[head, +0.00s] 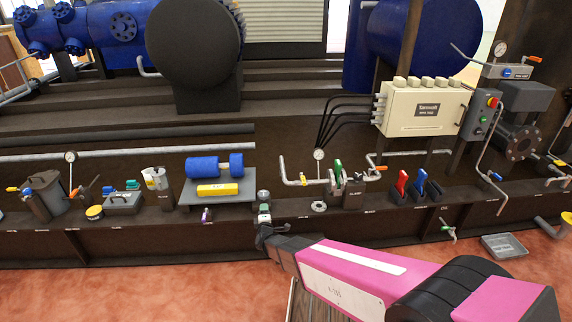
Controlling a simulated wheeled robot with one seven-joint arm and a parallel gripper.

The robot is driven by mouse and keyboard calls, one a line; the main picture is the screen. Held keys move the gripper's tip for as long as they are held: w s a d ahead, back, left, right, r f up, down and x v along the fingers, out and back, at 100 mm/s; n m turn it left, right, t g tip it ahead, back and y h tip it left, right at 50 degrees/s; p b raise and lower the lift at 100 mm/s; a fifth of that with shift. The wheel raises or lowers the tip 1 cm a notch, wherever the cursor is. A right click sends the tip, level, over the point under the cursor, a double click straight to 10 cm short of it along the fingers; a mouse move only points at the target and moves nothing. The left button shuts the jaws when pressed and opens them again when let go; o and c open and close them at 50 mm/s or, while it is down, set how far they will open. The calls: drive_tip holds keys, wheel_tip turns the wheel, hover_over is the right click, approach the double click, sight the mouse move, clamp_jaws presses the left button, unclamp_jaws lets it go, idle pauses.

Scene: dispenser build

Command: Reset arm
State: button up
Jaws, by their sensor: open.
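My arm, pink with black joints, reaches from the lower right of the head view toward the middle. My gripper (265,229) is at its far end, dark and small, in front of the long dark brown ledge (140,244). Its jaws are open, and I see nothing held in them. A small grey-and-white device (264,212) on the ledge stands just beyond the fingertips. I cannot tell whether the gripper touches it. The arm hides part of the floor and the ledge's front at right.
The ledge carries a blue motor on a plate (208,167), a pressure gauge (319,155), red and blue levers (402,183) and a cream control box (426,108). A grey tray (504,247) lies on the reddish floor at right. The floor at left (120,290) is clear.

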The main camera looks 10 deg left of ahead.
drive_tip(key=w+d+r+m+g, duration=0.1)
drive_tip(key=d+r+m+g, duration=0.3)
drive_tip(key=d, duration=0.5)
drive_tip(key=d+r+m+g, duration=0.3)
drive_tip(key=d+m+g, duration=0.2)
drive_tip(key=d, duration=0.5)
drive_tip(key=s+d+r+m+g+h, duration=0.1)
drive_tip(key=s+d+r+m+g, duration=0.1)
drive_tip(key=d, duration=0.5)
drive_tip(key=s+d+r+m+g+h, duration=0.2)
drive_tip(key=s+d+r+m+g, duration=0.1)
drive_tip(key=s+d+m, duration=0.3)
drive_tip(key=s+d+r+m+g+h, duration=0.1)
drive_tip(key=s+d+r+m+g, duration=0.2)
drive_tip(key=s+d, duration=0.3)
drive_tip(key=d+r, duration=0.1)
drive_tip(key=d, duration=0.3)
drive_tip(key=shift+s+d+m, duration=0.2)
drive_tip(key=shift+s+m, duration=0.15)
drive_tip(key=shift+m, duration=0.05)
drive_tip(key=shift+a+f, duration=0.1)
